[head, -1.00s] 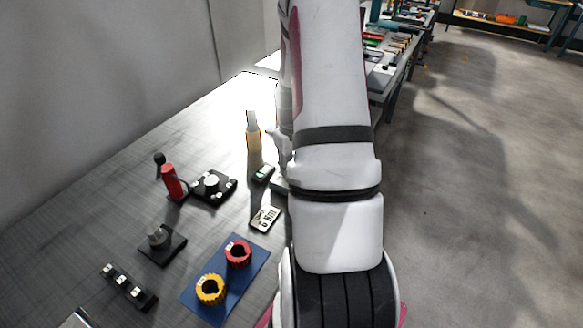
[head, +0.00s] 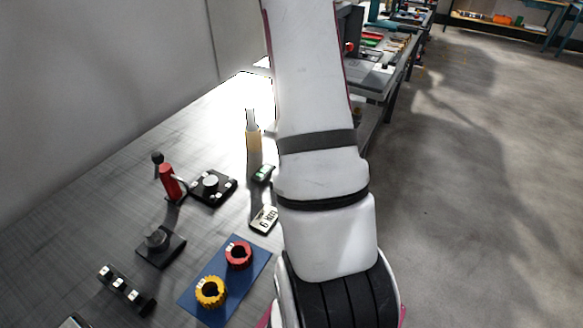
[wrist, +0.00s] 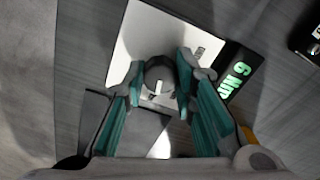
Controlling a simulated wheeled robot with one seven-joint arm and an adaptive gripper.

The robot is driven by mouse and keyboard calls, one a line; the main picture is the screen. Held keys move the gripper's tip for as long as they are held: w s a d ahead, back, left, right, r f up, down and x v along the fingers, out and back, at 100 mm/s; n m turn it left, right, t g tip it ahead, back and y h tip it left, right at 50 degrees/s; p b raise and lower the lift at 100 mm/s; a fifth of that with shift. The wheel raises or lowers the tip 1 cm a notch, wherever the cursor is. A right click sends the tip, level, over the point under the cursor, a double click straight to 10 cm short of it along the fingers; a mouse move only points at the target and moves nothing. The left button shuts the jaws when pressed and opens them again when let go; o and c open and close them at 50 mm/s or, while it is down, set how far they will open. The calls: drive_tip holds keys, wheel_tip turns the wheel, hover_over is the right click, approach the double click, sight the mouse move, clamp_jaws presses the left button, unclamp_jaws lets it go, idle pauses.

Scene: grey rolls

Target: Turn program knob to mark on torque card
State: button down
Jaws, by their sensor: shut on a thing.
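In the wrist view the grey round program knob (wrist: 159,72), with a white pointer line on its near side, stands on a white plate (wrist: 135,42). My gripper (wrist: 160,78) has its teal fingers on either side of the knob and is shut on it. A small dark mark (wrist: 200,52) lies on the plate right of the knob. A dark display (wrist: 235,75) beside the plate shows green characters that look like "6 Nm". In the head view a pale card (head: 264,219) bears dark lettering, hard to read. My arm hides the gripper and knob there.
The floor right is clear.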

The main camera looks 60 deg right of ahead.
idle(0.3)
drive_tip(key=c, duration=1.3)
unclamp_jaws()
drive_tip(key=shift+r, duration=0.1)
wheel_tip(320, 180, up, 12)
drive_tip(key=shift+f, duration=0.1)
